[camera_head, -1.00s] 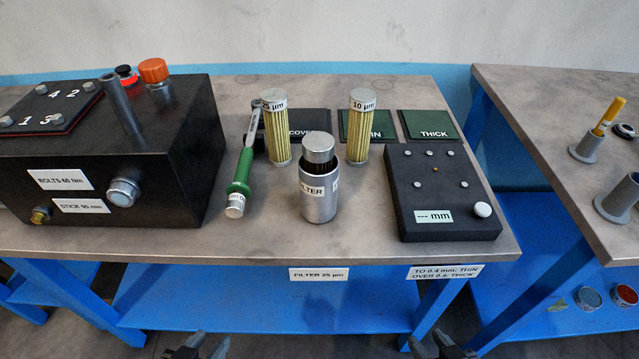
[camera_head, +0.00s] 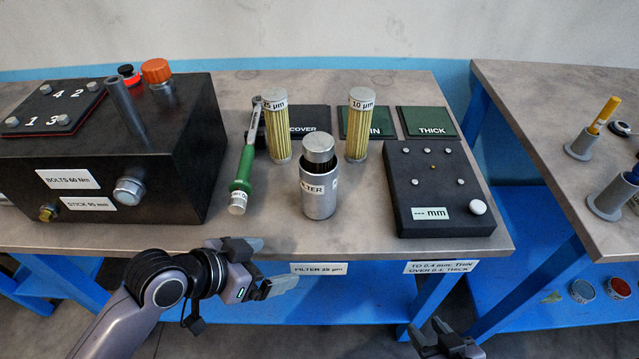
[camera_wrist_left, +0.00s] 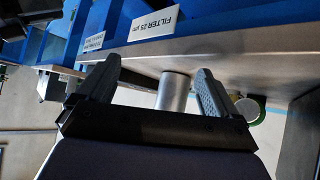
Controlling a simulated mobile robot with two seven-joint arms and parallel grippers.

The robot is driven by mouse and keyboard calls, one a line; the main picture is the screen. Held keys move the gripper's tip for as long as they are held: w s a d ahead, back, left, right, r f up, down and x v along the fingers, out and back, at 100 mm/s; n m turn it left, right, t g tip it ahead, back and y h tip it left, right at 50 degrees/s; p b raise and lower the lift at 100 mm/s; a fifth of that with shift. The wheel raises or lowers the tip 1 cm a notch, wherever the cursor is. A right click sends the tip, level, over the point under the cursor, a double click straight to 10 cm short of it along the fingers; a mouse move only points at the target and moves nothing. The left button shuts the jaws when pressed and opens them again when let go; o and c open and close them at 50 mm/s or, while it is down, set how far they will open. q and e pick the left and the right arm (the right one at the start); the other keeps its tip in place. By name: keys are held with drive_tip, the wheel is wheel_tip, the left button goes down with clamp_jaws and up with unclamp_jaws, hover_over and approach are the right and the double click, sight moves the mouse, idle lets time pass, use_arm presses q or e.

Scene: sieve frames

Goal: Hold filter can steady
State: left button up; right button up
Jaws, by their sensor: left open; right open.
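The filter can (camera_head: 319,194) is a silver cylinder labelled FILTER, standing upright near the table's front edge. A dark ribbed part and a silver cap (camera_head: 318,149) show at its top. In the left wrist view a silver cylinder, probably the can (camera_wrist_left: 173,92), shows beyond the fingers. My left gripper (camera_head: 272,264) is open and empty, in front of the table edge, to the lower left of the can and apart from it. It also shows in the left wrist view (camera_wrist_left: 155,85). My right gripper (camera_head: 455,338) is low at the bottom edge, open, away from the can.
Filters marked 25 µm (camera_head: 277,130) and 10 µm (camera_head: 358,125) stand behind the can. A green-handled tool (camera_head: 243,165) lies left of it, near a black box (camera_head: 150,170). A dark gauge block (camera_head: 437,190) lies to the right. The table edge (camera_head: 380,250) is clear in front.

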sight(303, 198)
use_arm(q)
drive_tip(key=w+r+h, duration=0.1)
drive_tip(key=w, duration=0.2)
drive_tip(key=w+r+m, duration=0.1)
drive_tip(key=w, duration=0.2)
drive_tip(key=w+d+r+m+h, duration=0.1)
drive_tip(key=w, duration=0.1)
drive_tip(key=shift+w+r+t+h, duration=0.3)
drive_tip(key=shift+w+r+t, duration=0.1)
drive_tip(key=shift+w+a+r, duration=0.1)
drive_tip(key=shift+w+r, duration=0.1)
drive_tip(key=shift+w, duration=0.3)
drive_tip(key=b+x, duration=0.5)
drive_tip(key=x, duration=0.4)
drive_tip(key=shift+w+d+f+b, duration=0.15)
drive_tip(key=shift+w+d+b, duration=0.2)
drive_tip(key=shift+b, duration=0.1)
drive_tip(key=c, duration=0.6)
drive_tip(key=c, duration=1)
